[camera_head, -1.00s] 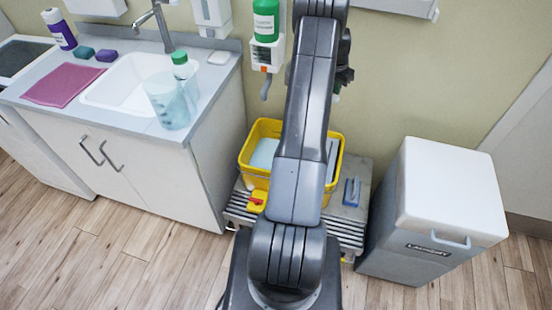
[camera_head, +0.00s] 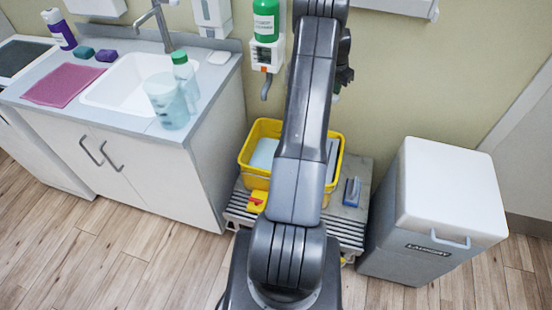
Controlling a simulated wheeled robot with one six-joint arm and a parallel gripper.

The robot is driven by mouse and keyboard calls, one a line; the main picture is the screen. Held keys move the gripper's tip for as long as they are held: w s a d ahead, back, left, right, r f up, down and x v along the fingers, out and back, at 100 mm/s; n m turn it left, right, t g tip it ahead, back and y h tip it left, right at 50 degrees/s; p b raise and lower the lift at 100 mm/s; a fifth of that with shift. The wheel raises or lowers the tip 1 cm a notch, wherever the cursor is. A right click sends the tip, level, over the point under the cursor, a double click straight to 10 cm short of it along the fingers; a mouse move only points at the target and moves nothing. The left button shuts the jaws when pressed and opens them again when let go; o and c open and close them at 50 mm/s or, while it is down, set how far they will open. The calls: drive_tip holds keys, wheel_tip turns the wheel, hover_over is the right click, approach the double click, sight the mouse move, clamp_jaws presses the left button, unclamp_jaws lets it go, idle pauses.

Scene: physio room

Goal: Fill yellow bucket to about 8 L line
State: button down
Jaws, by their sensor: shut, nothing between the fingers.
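The yellow bucket (camera_head: 258,134) stands on a low slatted grey platform (camera_head: 347,212) against the wall, upright. My arm crosses in front of it and hides its middle. Inside its left part shows a smooth pale blue-grey surface; I cannot tell whether that is liquid or the bucket's inside. No level line can be read. A red and yellow piece (camera_head: 257,200) is at the bucket's front left. My arm rises past the bucket toward the wall. A dark wrist part shows beside its upper end, but my gripper's fingers are hidden behind the arm.
A wall dispenser with a green bottle (camera_head: 266,20) and short grey spout (camera_head: 266,88) hangs above the bucket. Left is a counter with a sink (camera_head: 125,88), tap (camera_head: 160,25) and clear jug (camera_head: 168,104). A blue-grey brush-like item (camera_head: 352,192) lies on the platform. A lidded grey bin (camera_head: 412,245) stands right.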

drive_tip(key=shift+f, duration=0.1)
idle(0.5)
drive_tip(key=shift+f+b, duration=1.35)
drive_tip(key=shift+f, duration=0.3)
idle(1.8)
wheel_tip(320, 180, up, 9)
drive_tip(key=p, duration=0.4)
drive_tip(key=shift+f+b, duration=1.5)
drive_tip(key=shift+f, duration=1.85)
